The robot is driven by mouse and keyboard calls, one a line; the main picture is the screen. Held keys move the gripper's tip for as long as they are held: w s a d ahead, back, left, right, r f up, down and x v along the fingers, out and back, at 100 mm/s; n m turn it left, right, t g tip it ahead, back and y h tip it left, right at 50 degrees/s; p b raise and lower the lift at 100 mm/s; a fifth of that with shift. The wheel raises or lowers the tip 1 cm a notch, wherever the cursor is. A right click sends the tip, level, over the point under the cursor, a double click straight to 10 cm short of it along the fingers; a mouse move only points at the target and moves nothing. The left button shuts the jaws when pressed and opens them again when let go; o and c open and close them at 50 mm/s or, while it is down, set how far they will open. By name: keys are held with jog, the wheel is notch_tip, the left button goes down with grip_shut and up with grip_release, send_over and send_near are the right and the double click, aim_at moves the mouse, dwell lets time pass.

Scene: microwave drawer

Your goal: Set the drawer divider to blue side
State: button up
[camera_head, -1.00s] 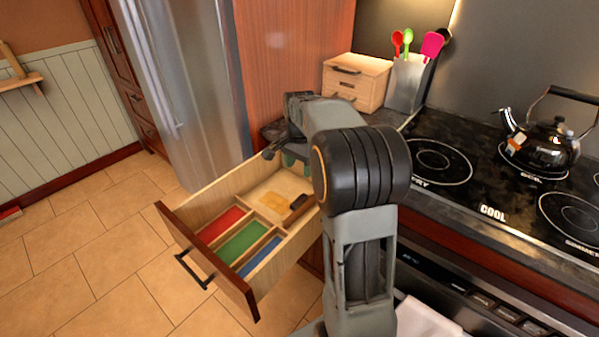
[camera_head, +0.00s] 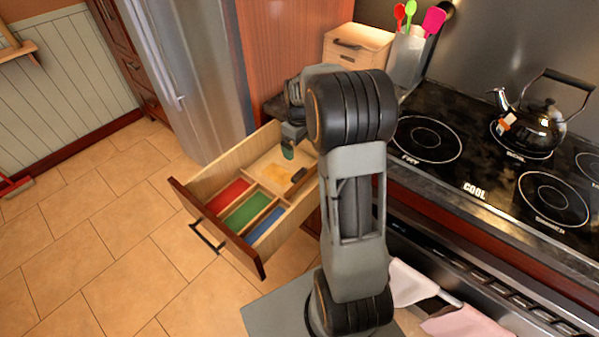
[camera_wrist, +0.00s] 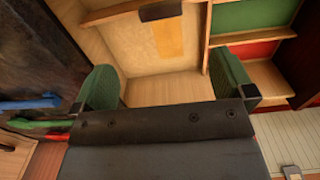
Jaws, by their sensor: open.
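The wooden drawer (camera_head: 192,195) is pulled open, with its dark red front toward the lower left. Its front part has a red compartment (camera_head: 228,194), a green one (camera_head: 246,212) and a blue one (camera_head: 264,228), split by wooden strips. A dark block (camera_head: 299,175), perhaps the divider's grip, lies behind them on the blue side; a dark piece (camera_wrist: 160,11) shows at the wrist view's top edge. My gripper (camera_head: 288,149) is over the drawer's rear part. In the wrist view its green fingers (camera_wrist: 165,80) are wide apart with nothing between them.
A yellow patch (camera_wrist: 168,40) marks the rear floor of the drawer. The counter with the stove (camera_head: 440,150) and kettle (camera_head: 538,133) is on the right. The fridge (camera_head: 190,75) stands at the left behind the drawer. The tiled floor (camera_head: 110,230) in front is clear.

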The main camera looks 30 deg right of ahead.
aim_at(300, 173)
notch_tip(300, 173, down, 14)
jog(key=shift+r, duration=0.2)
dwell(0.4)
jog(key=shift+c, duration=0.3)
jog(key=c, duration=1.2)
jog(key=s, duration=0.1)
jog(key=s+d, duration=0.1)
jog(key=shift+s+d, duration=0.15)
jog(key=shift+s, duration=0.5)
jog(key=o, duration=1)
jog(key=shift+o, duration=1.3)
